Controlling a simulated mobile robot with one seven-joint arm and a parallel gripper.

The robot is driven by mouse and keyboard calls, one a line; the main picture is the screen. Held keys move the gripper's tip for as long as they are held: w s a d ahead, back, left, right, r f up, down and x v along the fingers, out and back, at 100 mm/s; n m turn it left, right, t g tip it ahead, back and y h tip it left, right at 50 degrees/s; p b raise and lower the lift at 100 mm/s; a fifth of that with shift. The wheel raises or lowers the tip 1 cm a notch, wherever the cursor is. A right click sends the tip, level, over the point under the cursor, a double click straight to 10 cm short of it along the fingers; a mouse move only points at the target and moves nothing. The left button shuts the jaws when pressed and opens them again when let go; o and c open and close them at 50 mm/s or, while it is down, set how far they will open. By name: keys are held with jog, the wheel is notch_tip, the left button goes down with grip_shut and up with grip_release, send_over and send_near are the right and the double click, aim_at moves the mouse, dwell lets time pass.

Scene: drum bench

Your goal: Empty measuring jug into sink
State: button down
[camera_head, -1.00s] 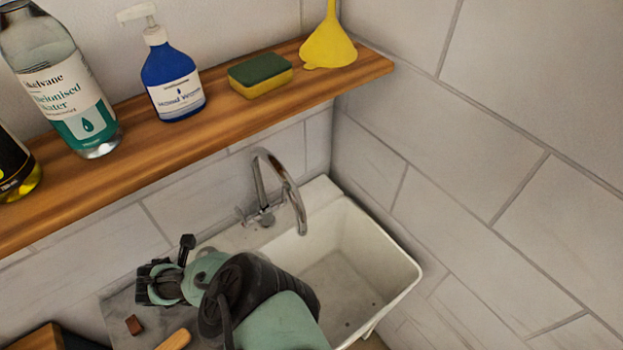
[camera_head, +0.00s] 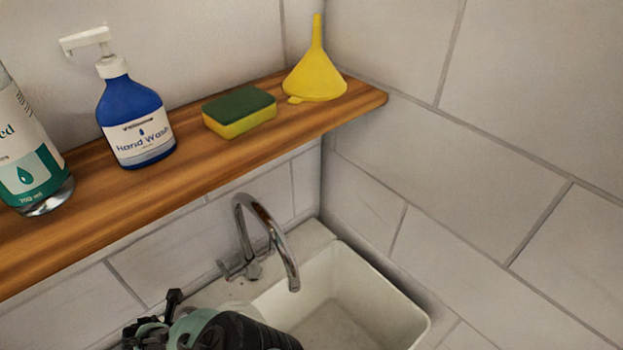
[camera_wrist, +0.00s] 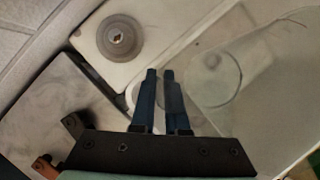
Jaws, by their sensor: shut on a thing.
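The clear measuring jug (camera_wrist: 215,75) shows in the wrist view, just right of my fingers, see-through with a round outline. My gripper (camera_wrist: 160,75) has its two dark blue fingers close together at the jug's left side, shut on it. Whether anything is in the jug, I cannot tell. The white sink (camera_head: 412,313) is at the lower right of the head view, its basin partly covered by my arm.
A chrome tap (camera_head: 262,218) arches over the sink's back left. A wooden shelf (camera_head: 245,160) above carries a water bottle (camera_head: 30,150), a blue hand wash bottle (camera_head: 135,120), a sponge (camera_head: 240,112) and a yellow funnel (camera_head: 316,75). Tiled walls close off the back and right.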

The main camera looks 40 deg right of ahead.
jog(key=shift+d+r+p, duration=0.1)
jog(key=shift+r+p, duration=0.15)
jog(key=shift+p, duration=0.15)
